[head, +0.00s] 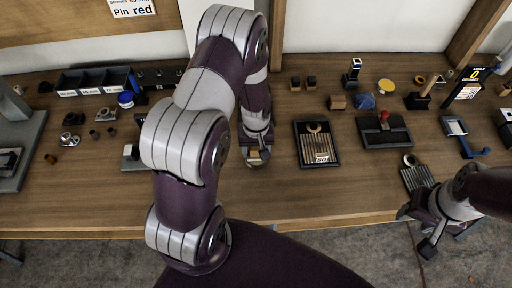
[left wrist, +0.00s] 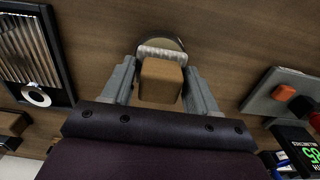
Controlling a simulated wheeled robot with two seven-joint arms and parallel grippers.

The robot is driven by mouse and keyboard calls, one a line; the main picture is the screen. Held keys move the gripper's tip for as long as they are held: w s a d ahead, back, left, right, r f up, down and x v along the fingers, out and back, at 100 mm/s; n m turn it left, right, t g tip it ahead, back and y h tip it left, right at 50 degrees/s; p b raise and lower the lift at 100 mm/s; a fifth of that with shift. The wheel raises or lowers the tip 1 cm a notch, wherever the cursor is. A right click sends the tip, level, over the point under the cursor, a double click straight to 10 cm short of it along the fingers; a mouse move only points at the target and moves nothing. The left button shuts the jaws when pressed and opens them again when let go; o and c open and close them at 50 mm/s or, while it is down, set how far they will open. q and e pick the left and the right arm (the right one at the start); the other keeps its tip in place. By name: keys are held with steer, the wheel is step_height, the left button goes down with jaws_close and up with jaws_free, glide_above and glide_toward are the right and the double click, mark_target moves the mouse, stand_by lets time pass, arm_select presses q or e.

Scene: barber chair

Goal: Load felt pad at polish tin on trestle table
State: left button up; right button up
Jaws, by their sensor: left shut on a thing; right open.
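My left gripper (head: 257,152) is at the middle of the trestle table (head: 250,205), low over its top. In the left wrist view, its fingers (left wrist: 160,88) are shut on a tan block (left wrist: 160,80), which appears to be the felt pad. A pale, ribbed strip (left wrist: 162,50) shows at the block's far end. A round, tin-like rim (left wrist: 181,44) shows just beyond and partly behind it; I cannot tell whether they touch. The tin's body is mostly hidden. My right gripper (head: 422,228) is open and empty at the table's front right edge.
A dark tray with a ribbed plate (head: 316,145) lies right of my left gripper. A dark board with a red knob (head: 384,129) is further right. A small device (head: 131,156) stands to the left. Small blocks and a yellow disc (head: 386,86) stand behind. The front middle is clear.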

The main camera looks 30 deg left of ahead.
arm_select(q)
steer(key=shift+f+b, duration=0.4)
steer(key=shift+f, duration=0.05)
stand_by(0.6)
steer(key=shift+s, duration=0.1)
stand_by(0.8)
step_height(320, 180, up, 7)
steer(key=p, duration=0.6)
steer(key=shift+p, duration=0.35)
